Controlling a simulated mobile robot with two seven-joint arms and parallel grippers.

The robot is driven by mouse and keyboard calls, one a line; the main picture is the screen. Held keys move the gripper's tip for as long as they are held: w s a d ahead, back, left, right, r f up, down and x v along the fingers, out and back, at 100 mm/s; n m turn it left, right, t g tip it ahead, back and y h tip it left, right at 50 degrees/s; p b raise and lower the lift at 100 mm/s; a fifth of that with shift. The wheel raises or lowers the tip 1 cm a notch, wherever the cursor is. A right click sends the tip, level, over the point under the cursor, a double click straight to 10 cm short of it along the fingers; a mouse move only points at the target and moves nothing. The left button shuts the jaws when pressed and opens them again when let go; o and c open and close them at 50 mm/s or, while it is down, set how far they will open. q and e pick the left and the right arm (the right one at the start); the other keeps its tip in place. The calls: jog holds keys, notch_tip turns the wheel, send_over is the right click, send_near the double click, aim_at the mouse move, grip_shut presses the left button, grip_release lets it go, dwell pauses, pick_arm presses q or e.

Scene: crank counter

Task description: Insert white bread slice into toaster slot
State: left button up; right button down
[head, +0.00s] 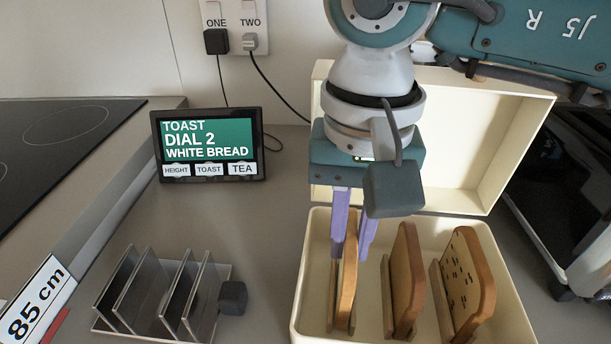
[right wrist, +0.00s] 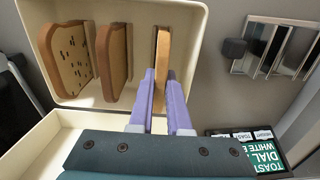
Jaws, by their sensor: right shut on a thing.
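A cream bread box (head: 313,262) holds three slices standing on edge in dividers. The left one, a pale slice with a golden crust (head: 348,292), is most likely the white bread. My right gripper (head: 352,248) points down with its purple fingers shut on its upper part. The slice is upright and still inside the box. It also shows between the fingers in the right wrist view (right wrist: 163,62). A plain brown slice (head: 408,280) and a seeded slice (head: 472,280) stand to its right. No toaster can be clearly made out. My left gripper is not in view.
The box's open lid (head: 500,140) stands behind it. A metal rack (head: 165,295) with upright plates and a dark block (head: 232,297) stands at left. A screen (head: 208,145) reads "TOAST DIAL 2 WHITE BREAD". A black appliance (head: 565,180) is at right.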

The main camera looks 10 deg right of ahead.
jog(key=shift+r+p, duration=1.9)
jog(key=shift+r, duration=1.3)
jog(key=shift+r+p, duration=0.3)
jog(key=shift+r, duration=0.2)
